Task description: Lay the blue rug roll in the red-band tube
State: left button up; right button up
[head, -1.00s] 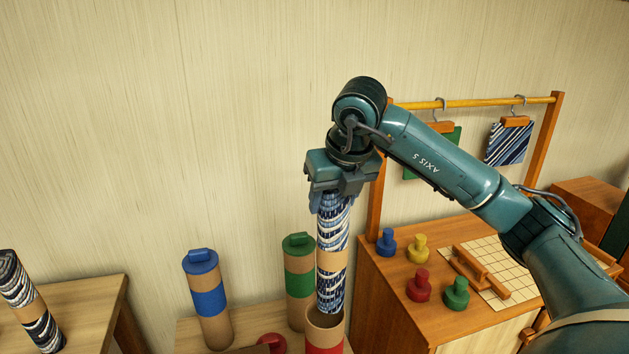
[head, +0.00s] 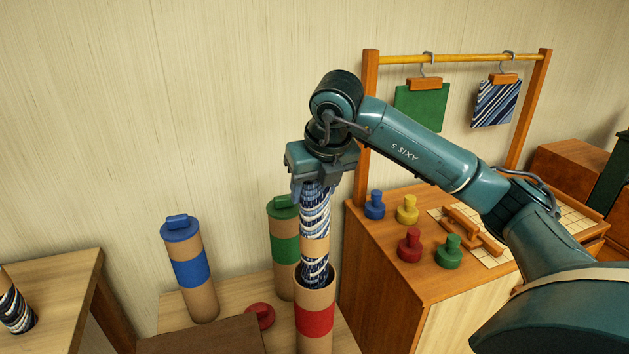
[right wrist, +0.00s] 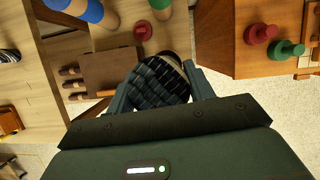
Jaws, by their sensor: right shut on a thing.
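The blue rug roll (head: 316,222), patterned blue and white with a tan band, stands upright. My right gripper (head: 314,184) is shut on its top end. Its lower end is inside the mouth of the red-band tube (head: 315,320), a cardboard tube standing open at the top. In the right wrist view the roll (right wrist: 160,82) sits between the fingers of my right gripper (right wrist: 160,95), and the tube is mostly hidden behind it. A red lid (head: 262,316) lies on the table left of the tube. My left gripper is not in view.
A blue-band tube (head: 192,270) and a green-band tube (head: 284,250), both lidded, stand nearby. A brown box (head: 205,338) is in front. The wooden cabinet (head: 390,285) at right holds coloured knobs. Another rug roll (head: 15,308) is at far left.

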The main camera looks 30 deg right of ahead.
aim_at(315, 238)
notch_tip(315, 238, down, 8)
jog(key=b, duration=0.5)
jog(key=shift+r, duration=0.15)
notch_tip(315, 238, down, 3)
jog(key=shift+b, duration=1)
jog(key=shift+f+b, duration=0.55)
jog(key=shift+f, duration=0.15)
jog(key=o, duration=1.2)
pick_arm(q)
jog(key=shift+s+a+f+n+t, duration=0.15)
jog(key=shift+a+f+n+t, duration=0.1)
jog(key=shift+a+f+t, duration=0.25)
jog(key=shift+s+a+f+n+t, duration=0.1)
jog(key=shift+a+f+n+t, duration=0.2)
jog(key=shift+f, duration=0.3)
pick_arm(e)
jog(key=o, duration=0.5)
jog(key=o, duration=0.5)
jog(key=shift+c, duration=0.2)
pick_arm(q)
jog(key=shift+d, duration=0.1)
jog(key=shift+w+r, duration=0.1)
pick_arm(e)
jog(key=shift+r, duration=0.1)
